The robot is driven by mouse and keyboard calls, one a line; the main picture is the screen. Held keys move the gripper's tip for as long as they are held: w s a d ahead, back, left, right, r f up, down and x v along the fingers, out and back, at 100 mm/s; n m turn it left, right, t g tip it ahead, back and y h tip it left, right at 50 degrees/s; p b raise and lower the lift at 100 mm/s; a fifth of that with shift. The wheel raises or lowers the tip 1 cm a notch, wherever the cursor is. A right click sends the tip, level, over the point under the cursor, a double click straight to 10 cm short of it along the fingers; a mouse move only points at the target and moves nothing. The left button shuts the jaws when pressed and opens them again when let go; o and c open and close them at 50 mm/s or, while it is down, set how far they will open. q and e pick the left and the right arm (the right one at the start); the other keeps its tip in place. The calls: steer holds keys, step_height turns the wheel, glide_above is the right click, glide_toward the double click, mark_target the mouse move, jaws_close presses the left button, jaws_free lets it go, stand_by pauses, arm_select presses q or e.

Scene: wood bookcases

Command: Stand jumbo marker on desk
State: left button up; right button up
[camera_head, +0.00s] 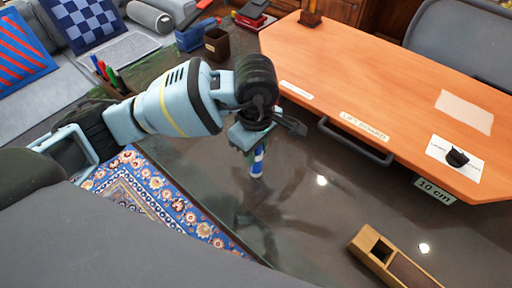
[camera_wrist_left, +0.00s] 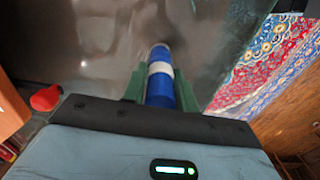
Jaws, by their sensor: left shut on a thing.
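The jumbo marker (camera_head: 257,163) is blue with a white band. My left gripper (camera_head: 248,143) is shut on it over the dark glossy desk top (camera_head: 300,225). The marker points down below the gripper and looks close to upright in the head view. In the left wrist view the marker (camera_wrist_left: 160,70) sits between the two green fingers, its far end toward the dark surface. I cannot tell whether its lower end touches the surface. The gripper hides its upper part in the head view. My right gripper is not in view.
An orange wooden board (camera_head: 400,100) with a dark handle (camera_head: 355,145) is at the right. A wooden box (camera_head: 388,258) lies at the lower right. A patterned rug (camera_head: 150,200) is at the left. A brown cup (camera_head: 217,43) stands behind. The dark surface around the marker is clear.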

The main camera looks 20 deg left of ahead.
arm_select(q)
steer(key=o, duration=1)
steer(key=shift+c, duration=0.2)
step_height(320, 180, up, 12)
steer(key=shift+r+p, duration=0.15)
steer(key=shift+p, duration=0.15)
